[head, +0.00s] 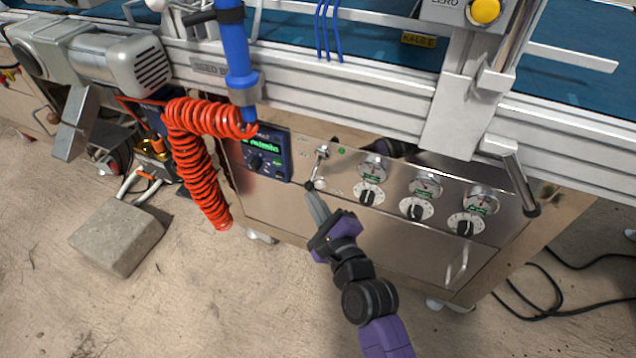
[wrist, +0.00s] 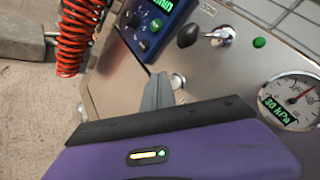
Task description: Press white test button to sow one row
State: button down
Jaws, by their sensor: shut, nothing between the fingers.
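The white test button (head: 320,184) is a small pale round button on the steel control panel, below the lever switch. In the wrist view the white button (wrist: 179,81) shows just right of my fingertips, partly hidden behind them. My gripper (head: 315,196) is shut and empty, with its grey fingers pointing up at the panel. In the wrist view the closed fingertips of my gripper (wrist: 160,80) are close to the button. I cannot tell whether they touch it.
Gauges and knobs (head: 416,208) are at right. A red coiled hose (head: 195,160) hangs at left.

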jog(key=s+p, duration=0.1)
jog(key=p, duration=0.1)
jog(key=s+a+p, duration=0.1)
jog(key=s, duration=0.1)
jog(key=s+p, duration=0.1)
jog(key=p, duration=0.1)
jog(key=shift+s+a+p, duration=0.3)
jog(key=shift+s+a, duration=0.05)
jog(key=shift+a, duration=0.05)
dwell(0.7)
